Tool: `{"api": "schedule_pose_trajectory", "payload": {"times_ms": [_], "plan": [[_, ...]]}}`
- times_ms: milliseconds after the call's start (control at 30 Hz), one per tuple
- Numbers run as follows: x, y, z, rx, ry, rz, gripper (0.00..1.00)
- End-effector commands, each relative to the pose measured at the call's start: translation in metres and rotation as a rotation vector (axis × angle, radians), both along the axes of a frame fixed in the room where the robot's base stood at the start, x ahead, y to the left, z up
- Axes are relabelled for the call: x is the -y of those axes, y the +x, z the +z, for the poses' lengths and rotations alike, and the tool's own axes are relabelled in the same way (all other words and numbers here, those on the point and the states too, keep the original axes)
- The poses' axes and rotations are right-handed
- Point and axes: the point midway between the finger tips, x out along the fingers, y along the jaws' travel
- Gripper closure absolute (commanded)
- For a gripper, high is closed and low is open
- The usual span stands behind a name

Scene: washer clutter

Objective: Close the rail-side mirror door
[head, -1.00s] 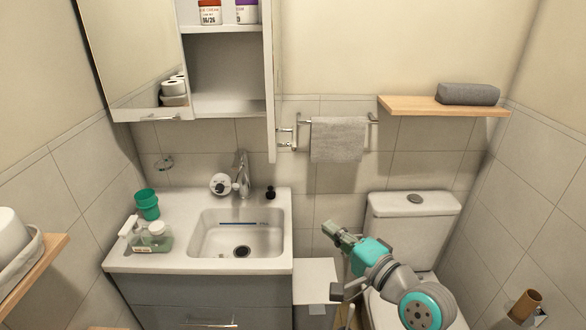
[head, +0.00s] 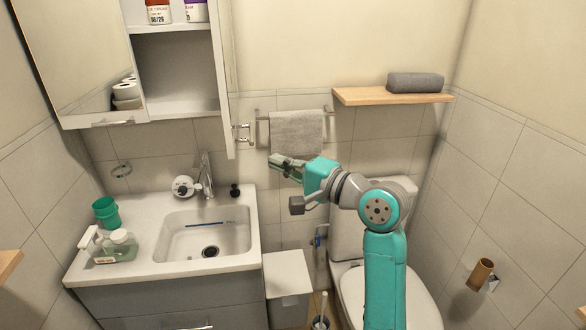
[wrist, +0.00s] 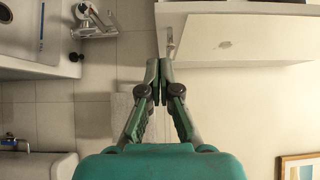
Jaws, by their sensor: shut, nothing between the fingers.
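The rail-side mirror door (head: 226,80) stands open at the right side of the wall cabinet, swung out and seen nearly edge-on in the head view. Its metal handle (head: 243,134) is low on its right-hand face. In the wrist view the door (wrist: 245,40) is a pale panel at the upper right, with the handle (wrist: 170,42) by its edge. My gripper (head: 273,161) is shut and empty, to the right of and below the handle, in front of the towel. In the wrist view the closed fingertips (wrist: 160,82) point toward the handle, apparently apart from it.
The other mirror door (head: 75,60) covers the cabinet's left part. A grey towel (head: 296,132) hangs on the rail behind my gripper. A wooden shelf (head: 385,97) is at right. The sink counter (head: 140,268) with bottle and green cup is below left; the toilet (head: 420,300) is below my arm.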

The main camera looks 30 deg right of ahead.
Motion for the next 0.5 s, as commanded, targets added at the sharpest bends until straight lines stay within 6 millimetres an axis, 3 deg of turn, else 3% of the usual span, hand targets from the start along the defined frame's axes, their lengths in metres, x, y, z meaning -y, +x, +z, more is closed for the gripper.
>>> {"api": "schedule_pose_trajectory", "payload": {"times_ms": [200,500], "plan": [[-0.019,0.037,0.000,-0.001,0.000,0.002,1.00],[-0.051,0.048,0.000,-0.001,0.000,0.001,1.00]]}}
